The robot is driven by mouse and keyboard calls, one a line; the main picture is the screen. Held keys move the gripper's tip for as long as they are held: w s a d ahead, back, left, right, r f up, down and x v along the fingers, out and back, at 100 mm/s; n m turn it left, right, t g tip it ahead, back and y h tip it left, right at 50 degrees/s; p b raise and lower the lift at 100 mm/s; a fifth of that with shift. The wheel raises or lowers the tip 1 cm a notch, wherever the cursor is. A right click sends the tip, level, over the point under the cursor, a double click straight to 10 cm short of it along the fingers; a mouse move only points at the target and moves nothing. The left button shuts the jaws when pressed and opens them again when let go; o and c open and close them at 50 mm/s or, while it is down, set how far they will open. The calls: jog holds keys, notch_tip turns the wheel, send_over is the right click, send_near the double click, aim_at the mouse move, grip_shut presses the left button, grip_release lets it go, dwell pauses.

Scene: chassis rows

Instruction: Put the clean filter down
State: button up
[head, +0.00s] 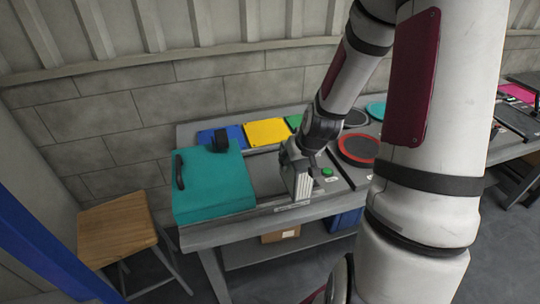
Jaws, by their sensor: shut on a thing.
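My gripper (296,174) hangs low over the grey workbench, right of the teal case. It is shut on a small pale piece with ribbed sides, which looks like the clean filter (305,187). The piece is upright, close to the bench's front part. I cannot tell whether its bottom touches the bench. The gripper covers part of it, and the fingertips are too small to make out clearly.
A teal case (212,187) with dark handles fills the bench's left end. Blue (232,134), yellow (267,132) and green (294,121) panels lie behind. A red-rimmed round dish (358,149) and green button (327,172) are right. A wooden stool (117,231) stands left.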

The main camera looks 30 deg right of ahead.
jog(key=shift+w+a+f, duration=0.1)
jog(key=shift+w+f, duration=0.7)
jog(key=shift+w, duration=1.4)
jog(key=shift+w+a+f, duration=0.1)
jog(key=shift+w+f, duration=0.7)
jog(key=shift+w, duration=1.45)
jog(key=shift+w+a+f, duration=0.1)
jog(key=shift+w+f, duration=0.7)
jog(key=shift+w, duration=1.4)
jog(key=shift+f, duration=0.15)
jog(key=o, duration=1.3)
